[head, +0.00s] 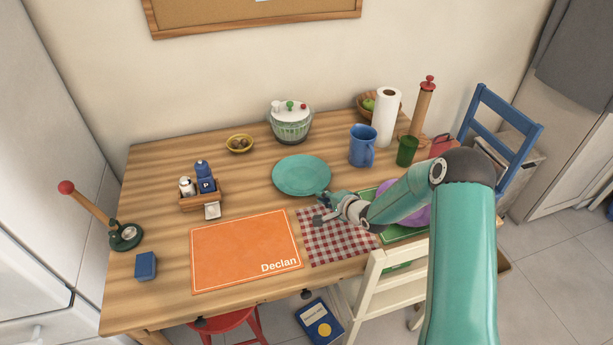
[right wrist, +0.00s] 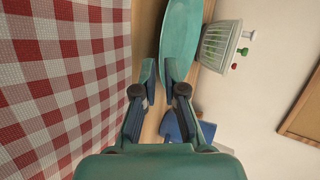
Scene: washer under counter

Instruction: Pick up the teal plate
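The teal plate (head: 301,175) lies on the wooden table, behind the checked cloth. It also shows in the right wrist view (right wrist: 181,38), beyond my fingertips. My right gripper (head: 321,207) is above the cloth's back edge, just in front of the plate's near right rim. In the right wrist view, my right gripper (right wrist: 160,68) has its two fingers apart with nothing held between them. I cannot tell whether a fingertip touches the plate's rim. My left gripper is not in view.
The red checked cloth (head: 337,238) lies below my gripper, with an orange mat (head: 245,250) to its left. A blue mug (head: 362,146) stands right of the plate, and a salad spinner (head: 290,124) behind it. A cream chair (head: 378,290) stands at the front edge.

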